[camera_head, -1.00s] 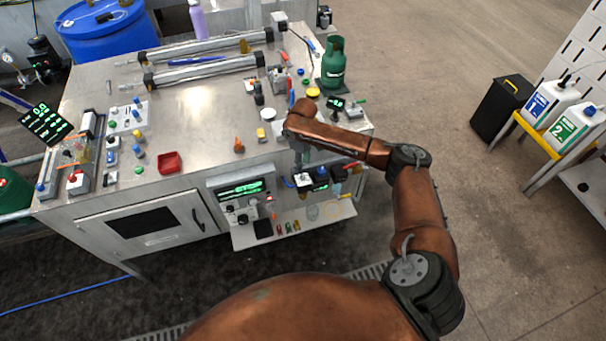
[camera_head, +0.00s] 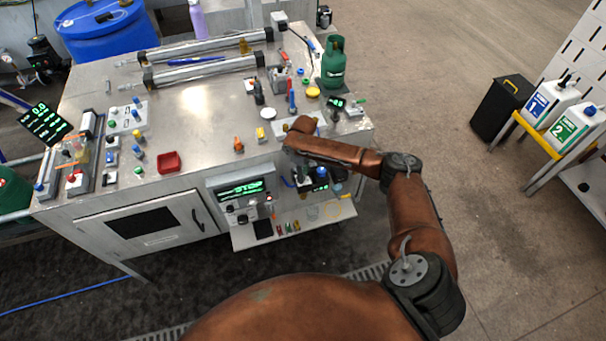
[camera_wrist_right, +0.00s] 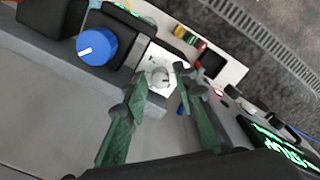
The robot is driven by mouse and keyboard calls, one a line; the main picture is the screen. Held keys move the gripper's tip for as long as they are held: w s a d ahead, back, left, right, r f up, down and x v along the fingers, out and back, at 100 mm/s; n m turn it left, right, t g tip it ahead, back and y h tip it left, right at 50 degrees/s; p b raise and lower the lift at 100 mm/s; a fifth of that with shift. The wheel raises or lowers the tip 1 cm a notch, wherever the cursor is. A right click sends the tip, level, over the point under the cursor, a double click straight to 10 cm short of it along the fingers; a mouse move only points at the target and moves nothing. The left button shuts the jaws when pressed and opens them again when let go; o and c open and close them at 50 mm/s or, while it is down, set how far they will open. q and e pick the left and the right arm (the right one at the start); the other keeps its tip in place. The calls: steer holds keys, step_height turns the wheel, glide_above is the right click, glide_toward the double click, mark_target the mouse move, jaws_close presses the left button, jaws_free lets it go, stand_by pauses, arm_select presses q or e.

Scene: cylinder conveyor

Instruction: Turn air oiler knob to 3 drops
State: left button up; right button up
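A small grey round knob (camera_wrist_right: 160,78) sits on a white plate and shows between the fingertips in the right wrist view; it looks like the air oiler knob. Its drop marks are too small to read. My right gripper (camera_wrist_right: 161,81) has two green fingers spread apart, one on each side of this knob. I cannot tell whether they touch it. In the head view my right gripper (camera_head: 303,181) is over the front edge of the bench, mostly hidden under my wrist. My left gripper is not in view.
A blue knob (camera_wrist_right: 97,46) with a white mark sits close to the left finger. A green-lit display (camera_head: 240,188) is on the bench front, above a white shelf (camera_head: 300,221) with small items. A green gas bottle (camera_head: 333,65) and red tray (camera_head: 168,162) stand on the bench.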

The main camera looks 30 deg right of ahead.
jaws_close()
